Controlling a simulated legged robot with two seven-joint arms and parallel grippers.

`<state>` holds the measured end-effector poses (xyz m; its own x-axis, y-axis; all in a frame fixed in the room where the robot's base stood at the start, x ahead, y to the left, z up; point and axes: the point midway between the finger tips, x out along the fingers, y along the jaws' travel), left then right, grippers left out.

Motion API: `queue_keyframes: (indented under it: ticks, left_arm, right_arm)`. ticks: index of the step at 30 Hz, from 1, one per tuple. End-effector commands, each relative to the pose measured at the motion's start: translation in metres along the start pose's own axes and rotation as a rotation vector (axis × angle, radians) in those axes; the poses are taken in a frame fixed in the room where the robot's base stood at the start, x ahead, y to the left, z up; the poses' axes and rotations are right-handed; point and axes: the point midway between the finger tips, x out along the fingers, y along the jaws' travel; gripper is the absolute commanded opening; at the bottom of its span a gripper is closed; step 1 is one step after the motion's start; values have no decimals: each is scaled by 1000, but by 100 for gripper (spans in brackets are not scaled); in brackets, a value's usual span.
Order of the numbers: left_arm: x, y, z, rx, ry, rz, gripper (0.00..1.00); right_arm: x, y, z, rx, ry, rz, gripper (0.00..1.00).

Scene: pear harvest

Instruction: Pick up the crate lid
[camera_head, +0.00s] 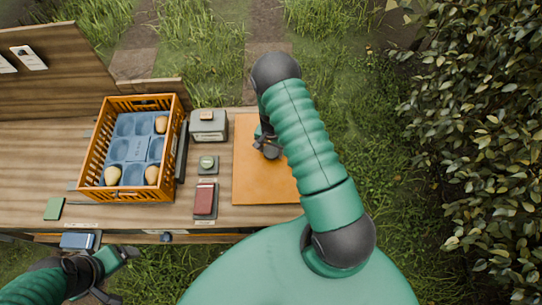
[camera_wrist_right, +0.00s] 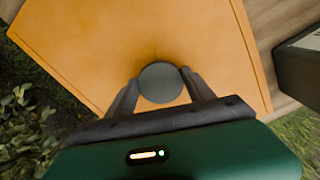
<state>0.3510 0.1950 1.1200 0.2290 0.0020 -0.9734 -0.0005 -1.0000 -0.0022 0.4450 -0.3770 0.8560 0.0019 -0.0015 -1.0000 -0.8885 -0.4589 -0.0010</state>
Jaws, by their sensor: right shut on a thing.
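The crate lid (camera_head: 245,185) is a flat orange board lying at the right end of the wooden table. Its round dark grey knob (camera_wrist_right: 161,83) sits between the two fingers of my right gripper (camera_wrist_right: 162,88) in the right wrist view. My right gripper (camera_head: 267,146) is shut on this knob; my arm hides the lid's right part in the head view. The orange crate (camera_head: 92,150) stands open on the left of the table, with a blue insert and several pears inside. My left gripper (camera_head: 122,274) is open and empty, in front of the table at the lower left.
Between crate and lid are a grey box (camera_head: 208,127), a small round item on a dark base (camera_head: 207,164) and a dark red block (camera_head: 205,197). A green block (camera_head: 54,209) lies at the front left. A wooden back panel (camera_head: 45,75) rises behind; bushes (camera_head: 480,150) stand at right.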

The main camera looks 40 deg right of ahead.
Motion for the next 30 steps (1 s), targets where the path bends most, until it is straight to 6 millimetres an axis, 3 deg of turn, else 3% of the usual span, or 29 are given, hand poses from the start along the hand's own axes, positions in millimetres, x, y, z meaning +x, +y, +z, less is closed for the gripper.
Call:
queue_keyframes:
  ticks: [8, 17, 23, 30]
  left_arm:
    - [2, 0, 0, 0, 0, 0, 83]
    - [14, 0, 3, 0, 0, 0, 83]
    - [25, 0, 6, 0, 0, 0, 83]
    - [42, 0, 10, 0, 0, 0, 83]
  right_arm:
    - [-1, 1, 2, -2, -6, 1, 5]
    - [-32, 0, 1, -3, -1, -3, 5]
    - [-36, 15, 41, -3, -5, -1, 5]
    - [-42, 40, 106, -5, -5, -1, 5]
